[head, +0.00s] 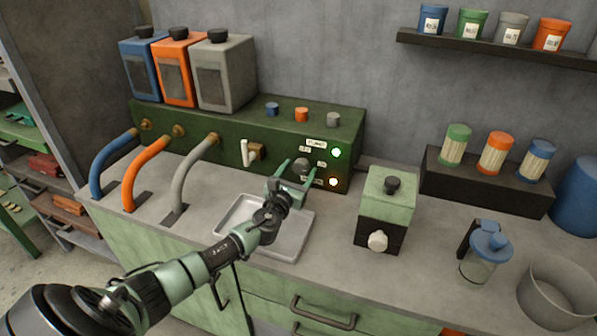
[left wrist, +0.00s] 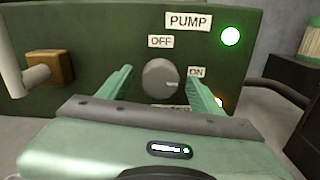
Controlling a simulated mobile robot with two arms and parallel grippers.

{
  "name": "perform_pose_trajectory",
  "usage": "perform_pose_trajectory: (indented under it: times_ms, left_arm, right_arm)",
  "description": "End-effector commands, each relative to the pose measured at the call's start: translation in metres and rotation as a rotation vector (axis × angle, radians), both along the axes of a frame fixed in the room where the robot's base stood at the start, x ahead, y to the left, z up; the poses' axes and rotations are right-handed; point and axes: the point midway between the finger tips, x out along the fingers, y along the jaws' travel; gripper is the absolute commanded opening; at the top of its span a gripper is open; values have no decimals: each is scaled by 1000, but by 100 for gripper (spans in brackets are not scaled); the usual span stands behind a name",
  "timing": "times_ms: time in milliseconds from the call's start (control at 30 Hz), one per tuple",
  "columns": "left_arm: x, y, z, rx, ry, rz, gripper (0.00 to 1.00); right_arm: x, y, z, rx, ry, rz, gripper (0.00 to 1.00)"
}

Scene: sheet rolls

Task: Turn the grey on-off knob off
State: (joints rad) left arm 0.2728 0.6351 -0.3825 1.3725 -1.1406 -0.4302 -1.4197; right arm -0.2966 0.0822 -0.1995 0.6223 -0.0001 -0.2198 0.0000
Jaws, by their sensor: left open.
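The grey on-off knob (head: 301,165) is on the front of the green pump box (head: 215,135). My right gripper is not in view.
A green light (head: 336,153) and an orange light (head: 333,182) glow beside the knob. A white lever (head: 245,152) is left of it. A grey tray (head: 290,240) lies below my gripper. A small green-topped box (head: 387,205) stands to the right.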

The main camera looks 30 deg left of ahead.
Motion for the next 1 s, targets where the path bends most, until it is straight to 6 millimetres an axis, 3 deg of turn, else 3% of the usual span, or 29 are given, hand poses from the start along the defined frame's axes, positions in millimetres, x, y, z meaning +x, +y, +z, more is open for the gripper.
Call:
perform_pose_trajectory:
  times_ms: [67, 267, 667, 1000]
  left_arm:
    - [0, 0, 0, 0, 0, 0, 60]
    - [0, 0, 0, 0, 0, 0, 4]
    - [0, 0, -1, -71, -18, 0, 3]
    - [0, -1, -2, -330, -80, 0, 3]
  right_arm:
    - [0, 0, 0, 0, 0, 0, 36]
    - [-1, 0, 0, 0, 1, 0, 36]
    - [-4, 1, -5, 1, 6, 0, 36]
    - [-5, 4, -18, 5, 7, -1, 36]
